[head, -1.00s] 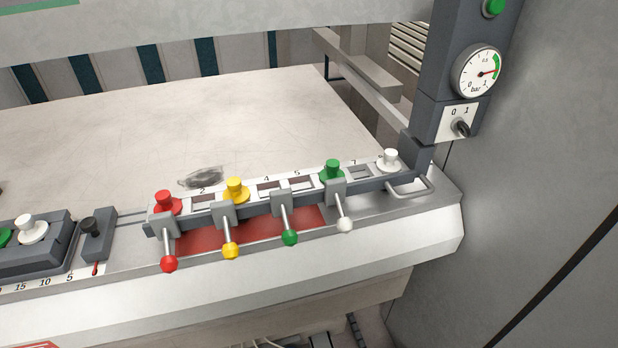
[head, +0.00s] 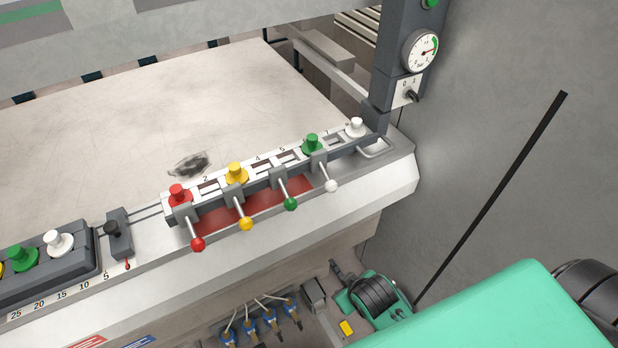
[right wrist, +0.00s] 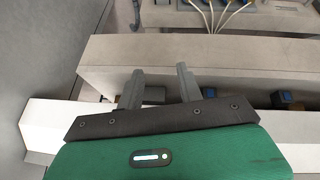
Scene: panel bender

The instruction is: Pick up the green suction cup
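A green suction cup (head: 312,143) stands upright near the right end of the numbered rail on the machine's front edge. A second green suction cup (head: 22,257) stands in the dark block at the left. My right gripper (right wrist: 160,80) is open and empty in the right wrist view, its two grey fingers apart, with no suction cup visible there. My right arm's green casing enters the head view at the lower right. My left gripper is in neither current view.
Red (head: 179,194), yellow (head: 236,173) and white (head: 356,127) suction cups share the rail. Levers with coloured knobs (head: 246,223) stick out in front of it. A dark post with a pressure gauge (head: 420,51) stands at the right end. The bed (head: 150,120) behind is mostly clear.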

